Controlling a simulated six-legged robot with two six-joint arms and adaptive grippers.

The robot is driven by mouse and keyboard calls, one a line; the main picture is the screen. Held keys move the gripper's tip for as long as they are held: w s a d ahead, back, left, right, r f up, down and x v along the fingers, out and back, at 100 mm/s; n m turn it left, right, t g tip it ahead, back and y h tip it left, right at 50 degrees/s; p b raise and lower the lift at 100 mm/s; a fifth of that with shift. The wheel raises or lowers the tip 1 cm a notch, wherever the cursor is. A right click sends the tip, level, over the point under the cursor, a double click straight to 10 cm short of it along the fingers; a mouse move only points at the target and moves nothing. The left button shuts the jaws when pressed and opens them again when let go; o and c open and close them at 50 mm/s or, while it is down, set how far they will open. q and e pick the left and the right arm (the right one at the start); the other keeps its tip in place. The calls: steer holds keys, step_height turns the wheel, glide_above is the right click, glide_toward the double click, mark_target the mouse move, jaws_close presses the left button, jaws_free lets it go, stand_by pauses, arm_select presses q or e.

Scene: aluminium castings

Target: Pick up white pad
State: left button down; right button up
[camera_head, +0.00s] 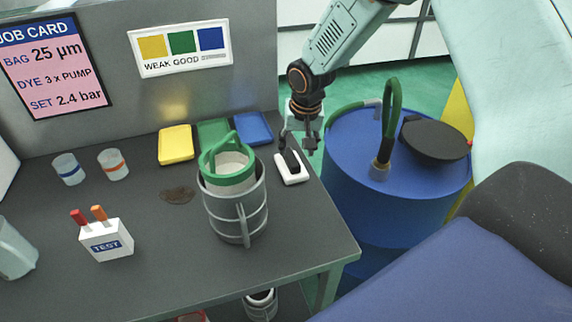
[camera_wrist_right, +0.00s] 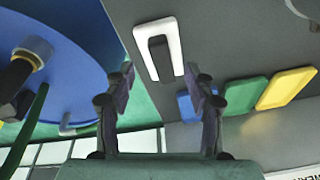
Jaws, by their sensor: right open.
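The white pad (camera_head: 291,181) lies on the dark table near its right edge, right of the blue pad. My right gripper (camera_head: 301,143) is above the far end of the pad, fingers down, open and empty. Its two fingers are spread apart in the wrist view (camera_wrist_right: 160,78), with a visible gap to the pad. My left gripper is not in view.
Yellow (camera_head: 175,146), green (camera_head: 214,135) and blue (camera_head: 253,129) pads lie along the back panel. A blue drum (camera_head: 350,165) stands past the table's right edge.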

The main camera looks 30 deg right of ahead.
mark_target(291, 157)
steer(key=shift+w+d+r+n, duration=0.1)
steer(key=shift+w+r+n, duration=0.1)
steer(key=shift+n, duration=0.4)
steer(key=shift+w+r+n, duration=0.1)
steer(key=shift+w+n, duration=0.1)
steer(key=shift+n, duration=0.4)
steer(key=shift+d+f+n, duration=0.2)
steer(key=shift+d+n, duration=0.1)
steer(key=shift+d, duration=0.05)
steer(key=shift+w+f, duration=0.1)
steer(key=shift+f, duration=0.2)
steer(key=shift+w+a+f, duration=0.15)
steer(key=shift+w+f, duration=0.1)
steer(key=shift+f, duration=0.3)
steer(key=shift+w+a+f, duration=0.1)
steer(key=shift+w+f, duration=0.15)
steer(key=shift+f, duration=0.3)
steer(key=x, duration=0.4)
steer(key=shift+w+d, duration=0.35)
steer(key=shift+w, duration=0.05)
steer(key=shift+w+a+f+b, duration=0.1)
steer(key=shift+w+f+b, duration=0.1)
steer(key=shift+f+b, duration=0.1)
steer(key=shift+a, duration=0.1)
steer(key=shift+r, duration=0.1)
